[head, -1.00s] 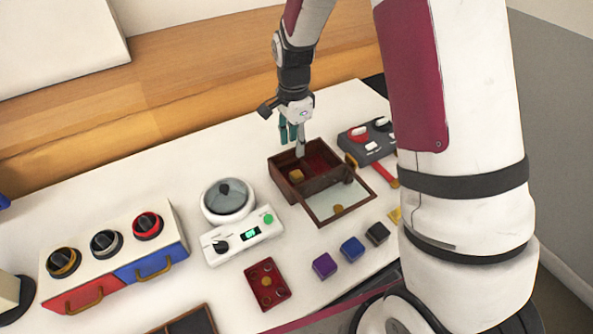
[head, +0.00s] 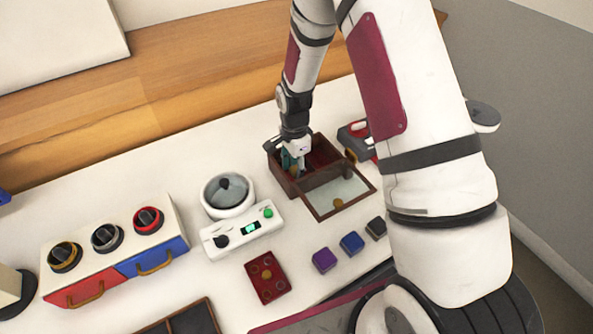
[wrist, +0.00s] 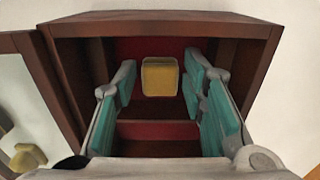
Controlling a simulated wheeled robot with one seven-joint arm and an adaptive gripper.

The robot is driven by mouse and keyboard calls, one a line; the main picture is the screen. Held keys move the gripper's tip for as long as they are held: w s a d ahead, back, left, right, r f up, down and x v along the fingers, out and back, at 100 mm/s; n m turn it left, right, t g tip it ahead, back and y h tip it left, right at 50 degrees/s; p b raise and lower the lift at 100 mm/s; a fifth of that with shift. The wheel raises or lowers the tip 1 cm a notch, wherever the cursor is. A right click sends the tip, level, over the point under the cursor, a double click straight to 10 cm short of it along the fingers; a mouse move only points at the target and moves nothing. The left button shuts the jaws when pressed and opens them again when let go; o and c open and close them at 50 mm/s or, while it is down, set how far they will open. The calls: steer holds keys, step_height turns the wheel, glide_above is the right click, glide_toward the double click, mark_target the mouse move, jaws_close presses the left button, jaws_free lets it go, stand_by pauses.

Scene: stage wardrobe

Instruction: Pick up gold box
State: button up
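The gold box is a small yellow-gold cube (wrist: 160,77) inside the open brown wooden box (wrist: 262,32), on its dark red lining. In the wrist view it sits between the two teal-padded fingers of my gripper (wrist: 165,105), a little beyond them, with clear space on both sides. My gripper is open and empty. In the head view my gripper (head: 293,162) reaches down into the left part of the wooden box (head: 325,178) and hides the gold cube there.
The wooden box's glass lid (head: 338,194) lies open toward the front. A purple cube (head: 324,260), a blue cube (head: 352,243) and a black cube (head: 376,228) stand in front. A white cooker (head: 229,193) stands left. A grey panel with red controls (head: 353,134) is behind right.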

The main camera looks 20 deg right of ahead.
jaws_close()
